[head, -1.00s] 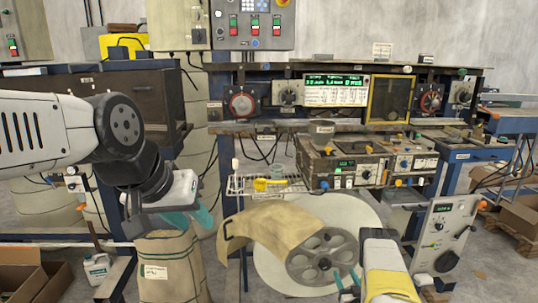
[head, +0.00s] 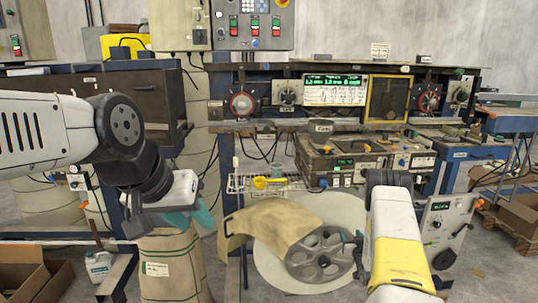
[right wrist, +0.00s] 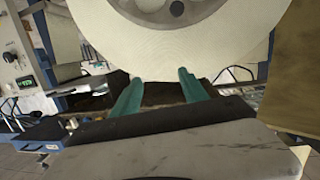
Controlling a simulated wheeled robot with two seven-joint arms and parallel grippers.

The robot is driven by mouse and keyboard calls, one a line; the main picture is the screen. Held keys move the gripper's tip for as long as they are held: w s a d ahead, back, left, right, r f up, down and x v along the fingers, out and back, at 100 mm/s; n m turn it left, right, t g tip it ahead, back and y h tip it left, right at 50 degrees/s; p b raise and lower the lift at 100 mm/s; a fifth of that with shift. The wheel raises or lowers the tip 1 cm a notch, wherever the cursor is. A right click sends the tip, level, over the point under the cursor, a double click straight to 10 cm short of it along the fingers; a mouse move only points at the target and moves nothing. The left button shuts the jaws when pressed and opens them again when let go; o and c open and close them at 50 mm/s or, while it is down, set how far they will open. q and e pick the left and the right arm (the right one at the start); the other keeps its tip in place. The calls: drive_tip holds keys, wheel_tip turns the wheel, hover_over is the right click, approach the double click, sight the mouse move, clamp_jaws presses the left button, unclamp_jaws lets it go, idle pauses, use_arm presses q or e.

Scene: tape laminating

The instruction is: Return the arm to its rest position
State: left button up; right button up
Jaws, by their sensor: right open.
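My right arm (head: 400,255), white and yellow, stands up from the bottom edge at the right of centre in the head view. My right gripper is partly hidden behind it, beside the grey reel (head: 318,262). In the right wrist view the right gripper (right wrist: 160,80) is open, its two teal fingers apart with nothing held between them, and the pale disc (right wrist: 180,50) fills the background. My left arm (head: 45,130) comes in from the left. My left gripper (head: 190,217) hangs above the paper sack (head: 170,265), its teal fingers apart and empty.
A tan curved sheet (head: 265,228) lies against the reel, with a large pale disc (head: 345,208) behind. Electronics boxes (head: 345,165) stand on the bench above. A grey control panel (head: 447,230) stands close to the right of my right arm. Cardboard boxes (head: 30,270) lie lower left.

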wheel_tip(320, 180, up, 17)
drive_tip(key=w+a+m+g, duration=0.1)
drive_tip(key=w+g, duration=0.1)
drive_tip(key=s+a+r+g, duration=0.1)
drive_tip(key=s+a+r, duration=0.25)
drive_tip(key=r, duration=0.35)
drive_tip(key=s+a+r+g, duration=0.1)
drive_tip(key=s+a+r, duration=0.1)
drive_tip(key=s+r, duration=0.4)
drive_tip(key=s+a+r+g+y, duration=0.1)
drive_tip(key=s+a+r, duration=0.2)
drive_tip(key=s, duration=0.5)
drive_tip(key=s+a+r+g, duration=0.2)
drive_tip(key=s+a+r, duration=0.2)
drive_tip(key=s, duration=0.3)
drive_tip(key=s+a+r+g+y, duration=0.1)
drive_tip(key=s+a+r, duration=0.2)
drive_tip(key=s, duration=0.5)
drive_tip(key=s+a+f+n+g, duration=0.1)
drive_tip(key=s+a, duration=0.1)
drive_tip(key=s, duration=1.1)
drive_tip(key=shift+a+g+y, duration=0.4)
